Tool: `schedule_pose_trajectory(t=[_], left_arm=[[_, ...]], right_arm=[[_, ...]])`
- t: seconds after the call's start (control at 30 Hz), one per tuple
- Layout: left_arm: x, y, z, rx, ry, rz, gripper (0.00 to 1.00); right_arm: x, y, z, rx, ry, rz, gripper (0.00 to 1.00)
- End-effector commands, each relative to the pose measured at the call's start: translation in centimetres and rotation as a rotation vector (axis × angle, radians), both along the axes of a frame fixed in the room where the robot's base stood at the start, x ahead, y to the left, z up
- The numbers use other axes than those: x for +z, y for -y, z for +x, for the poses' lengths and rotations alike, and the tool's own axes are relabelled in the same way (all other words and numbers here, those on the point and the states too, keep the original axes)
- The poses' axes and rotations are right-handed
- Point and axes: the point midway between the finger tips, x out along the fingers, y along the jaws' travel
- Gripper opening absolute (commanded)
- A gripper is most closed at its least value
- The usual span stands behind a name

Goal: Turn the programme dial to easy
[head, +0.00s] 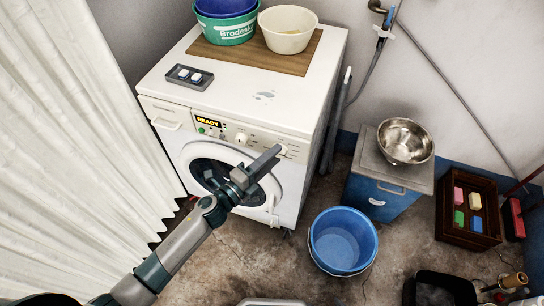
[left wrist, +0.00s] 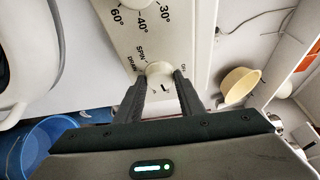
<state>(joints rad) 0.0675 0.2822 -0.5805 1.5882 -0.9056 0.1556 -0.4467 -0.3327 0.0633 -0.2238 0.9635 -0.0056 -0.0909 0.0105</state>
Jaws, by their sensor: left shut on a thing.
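The white washing machine (head: 215,100) stands against the wall, its front panel facing me. Its programme dial (left wrist: 159,69) is a pale round knob. DRAIN, SPIN and OFF are legible around it; other markings are hidden by my fingers or too small to read. My left gripper (left wrist: 160,82) is shut on this dial, one dark finger on each side. In the head view the left gripper (head: 275,155) reaches the right end of the panel and mostly covers the dial. The dial's pointer is unclear. My right gripper is not in view.
A temperature knob (head: 241,138) sits left of the dial, beside a display (head: 208,122) reading READY. A blue bucket (head: 342,240) stands on the floor to the right, near a blue cabinet (head: 378,196) with a steel bowl (head: 405,141). A white curtain (head: 70,130) hangs at left.

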Motion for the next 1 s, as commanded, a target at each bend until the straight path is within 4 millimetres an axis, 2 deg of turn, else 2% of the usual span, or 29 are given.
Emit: schedule_pose_trajectory(t=[0.03,0.07,0.1,0.13,0.47,0.67,0.87,1.0], left_arm=[[-0.1,0.0,-0.1,-0.001,-0.002,0.001,0.13],[-0.1,0.0,-0.1,-0.001,-0.002,0.001,0.42],[-0.1,0.0,-0.1,-0.001,-0.002,0.001,0.52],[-0.1,0.0,-0.1,-0.001,-0.002,0.001,0.54],[0.0,0.0,-0.1,0.000,-0.001,-0.001,0.54],[-0.2,-0.8,-0.9,0.000,-0.002,-0.001,0.54],[-0.2,-2.6,-3.0,0.000,-0.003,0.000,0.54],[-0.3,-4.3,-5.1,-0.001,-0.003,0.001,0.54]], right_arm=[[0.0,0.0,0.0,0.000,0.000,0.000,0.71],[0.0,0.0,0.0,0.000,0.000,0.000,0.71],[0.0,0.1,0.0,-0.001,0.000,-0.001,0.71],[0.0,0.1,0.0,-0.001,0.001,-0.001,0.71],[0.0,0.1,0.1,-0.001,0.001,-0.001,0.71],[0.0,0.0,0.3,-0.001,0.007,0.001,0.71],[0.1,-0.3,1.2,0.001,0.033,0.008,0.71],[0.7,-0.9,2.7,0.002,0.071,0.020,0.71]])
